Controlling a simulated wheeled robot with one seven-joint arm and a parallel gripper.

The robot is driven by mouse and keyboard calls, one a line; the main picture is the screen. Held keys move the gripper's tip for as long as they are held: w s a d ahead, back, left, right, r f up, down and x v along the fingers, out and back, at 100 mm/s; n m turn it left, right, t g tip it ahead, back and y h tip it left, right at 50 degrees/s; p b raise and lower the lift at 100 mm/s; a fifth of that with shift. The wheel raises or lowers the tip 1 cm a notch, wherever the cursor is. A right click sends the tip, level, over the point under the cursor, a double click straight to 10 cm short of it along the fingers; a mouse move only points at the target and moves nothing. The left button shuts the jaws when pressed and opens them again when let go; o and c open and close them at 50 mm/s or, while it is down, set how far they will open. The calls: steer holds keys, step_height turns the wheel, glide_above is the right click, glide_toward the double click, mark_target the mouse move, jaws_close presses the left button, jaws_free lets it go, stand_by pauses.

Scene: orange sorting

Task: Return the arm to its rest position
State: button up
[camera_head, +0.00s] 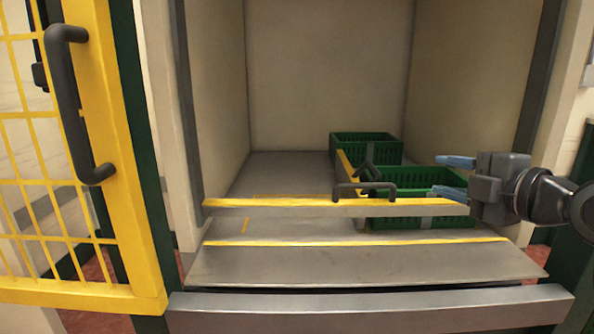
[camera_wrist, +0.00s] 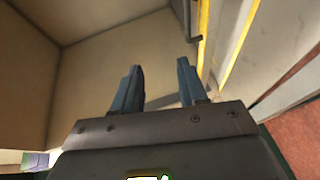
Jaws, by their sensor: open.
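My gripper (camera_head: 456,177) is at the right of the head view, its blue fingers pointing left, in front of the right part of the booth. The fingers stand apart with nothing between them. In the wrist view, both blue fingers of my gripper (camera_wrist: 159,88) show open and empty, with beige booth walls beyond them. My arm comes in from the right edge of the head view. No oranges show in either view.
Two green crates, a rear one (camera_head: 367,139) and a front one (camera_head: 430,181), stand at the right in the booth. A yellow-edged bar (camera_head: 270,207) with black handles (camera_head: 364,190) crosses before them. A yellow mesh door (camera_head: 110,150) stands left. The left booth floor (camera_head: 285,170) is clear.

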steer(key=s+a+f+m+t+h+b, duration=0.1)
steer(key=s+a+f+m, duration=0.1)
steer(key=s+f+m, duration=0.4)
steer(key=s+a+f+m+h+b, duration=0.2)
steer(key=s+f+m, duration=0.1)
steer(key=f, duration=0.6)
steer(key=s+a+f+m+t+h+b, duration=0.1)
steer(key=s+a+f+m, duration=0.3)
steer(key=f, duration=0.3)
steer(key=s+d+f+m+h+b, duration=0.1)
steer(key=s+f+m, duration=0.25)
steer(key=s, duration=0.45)
steer(key=s+f+m+g+h+b, duration=0.1)
steer(key=s+f+m+b, duration=0.1)
steer(key=s+f, duration=0.45)
steer(key=s+d+f+m+h+b, duration=0.1)
steer(key=s+f+m, duration=0.1)
steer(key=s, duration=0.8)
steer(key=s+d+r+g+b, duration=0.1)
steer(key=s+d+b, duration=0.1)
steer(key=s, duration=1)
step_height(320, 180, up, 27)
steer(key=p, duration=2.7)
steer(key=shift+w+d+m+y, duration=0.15)
steer(key=shift+w+m+y, duration=0.2)
steer(key=shift+w+y, duration=0.05)
